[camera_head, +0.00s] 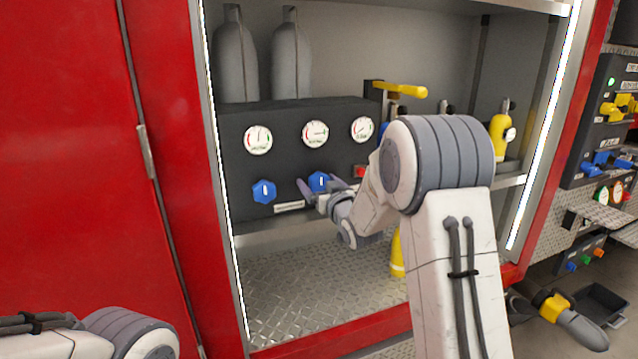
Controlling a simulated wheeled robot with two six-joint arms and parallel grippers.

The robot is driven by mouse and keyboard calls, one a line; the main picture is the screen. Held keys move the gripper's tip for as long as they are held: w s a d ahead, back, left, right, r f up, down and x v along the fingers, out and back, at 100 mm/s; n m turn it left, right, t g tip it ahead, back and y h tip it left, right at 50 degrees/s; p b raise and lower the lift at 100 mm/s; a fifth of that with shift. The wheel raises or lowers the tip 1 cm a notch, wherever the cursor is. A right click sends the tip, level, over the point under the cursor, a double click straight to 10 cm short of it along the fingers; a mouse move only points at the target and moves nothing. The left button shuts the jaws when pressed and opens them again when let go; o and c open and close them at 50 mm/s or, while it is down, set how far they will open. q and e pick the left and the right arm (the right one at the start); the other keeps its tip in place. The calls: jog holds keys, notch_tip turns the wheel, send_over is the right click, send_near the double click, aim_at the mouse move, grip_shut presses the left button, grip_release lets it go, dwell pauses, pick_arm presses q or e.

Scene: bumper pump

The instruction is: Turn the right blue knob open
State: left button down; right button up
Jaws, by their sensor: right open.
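The right blue knob (319,181) sits on the dark panel (240,160) in the open compartment, below the middle gauge. It has a white mark, which looks roughly upright. My right gripper (318,188) is at this knob, with its open fingers close around or just in front of it; I cannot tell whether they touch it. The gripper and wrist hide part of the knob's lower right. The left blue knob (264,191) is free, left of the gripper. My left arm shows only at the bottom left corner, and its gripper is out of view.
Three round gauges (315,134) line the panel above the knobs. A yellow lever (400,89) sticks out above the panel's right end. Grey cylinders (236,60) stand behind it. A red switch (361,171) is right of the knob. The tread-plate floor (300,285) below is mostly clear.

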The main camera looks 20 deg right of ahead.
jog(key=c, duration=1.3)
jog(key=shift+f+n+b, duration=0.2)
jog(key=shift+n+b, duration=0.6)
jog(key=shift+b, duration=0.45)
jog(key=shift+c, duration=0.2)
jog(key=n+b, duration=1.5)
jog(key=b, duration=0.1)
jog(key=shift+f+b, duration=0.1)
jog(key=shift+b, duration=0.25)
jog(key=n+b, duration=0.1)
jog(key=n, duration=0.1)
jog(key=shift+n+b, duration=0.4)
jog(key=shift+r+n+b, duration=0.2)
jog(key=shift+n+b, duration=0.5)
jog(key=shift+n, duration=0.4)
jog(key=o, duration=1.3)
jog(key=shift+o, duration=0.2)
